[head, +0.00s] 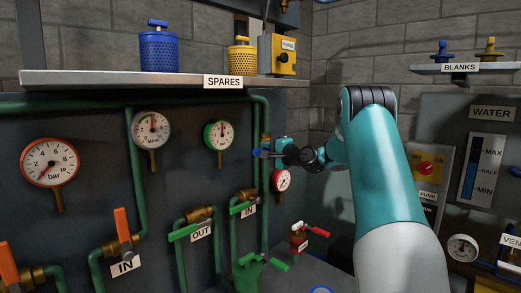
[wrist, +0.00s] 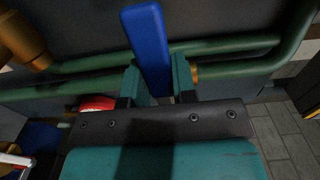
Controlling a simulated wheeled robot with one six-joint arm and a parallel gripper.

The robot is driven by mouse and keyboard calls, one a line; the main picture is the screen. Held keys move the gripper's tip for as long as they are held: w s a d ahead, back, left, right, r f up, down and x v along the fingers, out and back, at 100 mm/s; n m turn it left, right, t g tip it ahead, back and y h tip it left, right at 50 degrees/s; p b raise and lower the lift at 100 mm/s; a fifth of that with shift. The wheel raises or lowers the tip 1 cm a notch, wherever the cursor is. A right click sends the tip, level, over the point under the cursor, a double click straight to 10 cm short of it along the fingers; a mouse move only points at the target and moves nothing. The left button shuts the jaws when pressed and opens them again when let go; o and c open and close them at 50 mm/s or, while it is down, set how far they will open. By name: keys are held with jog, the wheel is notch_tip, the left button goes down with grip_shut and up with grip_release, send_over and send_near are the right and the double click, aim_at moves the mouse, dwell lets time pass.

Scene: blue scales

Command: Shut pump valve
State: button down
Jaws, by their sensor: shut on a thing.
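A blue valve lever (wrist: 148,40) stands between the two teal fingers of my gripper (wrist: 158,82) in the wrist view. The fingers are shut on it, and its far end sticks out past them. It lies across the line of the green pipe (wrist: 235,71), with a bit of brass fitting beside the right finger. In the head view, my gripper (head: 277,150) is at the upright green pipe near the wall corner, and the lever's blue tip (head: 258,153) shows at its left. The valve body is mostly hidden. No label for this valve can be read.
A red-rimmed gauge (head: 282,180) hangs just below my gripper. The SPARES shelf (head: 130,78) runs above left. Valves with green levers (head: 185,232) and orange levers (head: 122,224) are at the left. A PUMP switch panel (head: 431,167) is right of my arm.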

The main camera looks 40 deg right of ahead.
jog(key=shift+d+r, duration=0.15)
jog(key=shift+r, duration=0.1)
jog(key=c, duration=1)
grip_release()
jog(key=shift+o, duration=0.4)
jog(key=shift+f, duration=0.1)
jog(key=shift+s, duration=0.1)
jog(key=s+b, duration=0.6)
jog(key=s, duration=1.1)
jog(key=shift+s+d+b, duration=0.15)
jog(key=shift+d+b, duration=0.05)
jog(key=shift+b, duration=0.2)
